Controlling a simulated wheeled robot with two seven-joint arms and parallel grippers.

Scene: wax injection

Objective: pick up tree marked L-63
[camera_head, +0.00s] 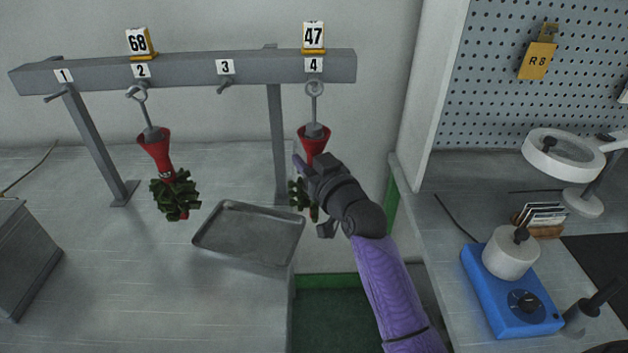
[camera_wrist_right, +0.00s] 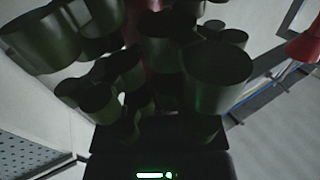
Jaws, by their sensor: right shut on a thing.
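Two wax trees, each with a red cup on top and a red stem with green pieces, hang by metal rods from the grey rail. One tree (camera_head: 156,147) hangs at hook 2, and the other tree (camera_head: 313,134) hangs at hook 4. I cannot read L-63 on either. My right gripper (camera_head: 306,173) is shut on the hook 4 tree below its cup, hiding part of its stem and green pieces. Its green pieces (camera_wrist_right: 217,75) fill the right wrist view close up. The rod's ring still appears to be at hook 4. My left gripper is not in view.
The rail (camera_head: 190,70) carries a 68 tag (camera_head: 138,41) above hook 2 and a 47 tag (camera_head: 313,37) above hook 4. Hooks 1 and 3 are empty. A bare metal tray (camera_head: 248,232) lies below. A blue device (camera_head: 510,300) stands on the right bench.

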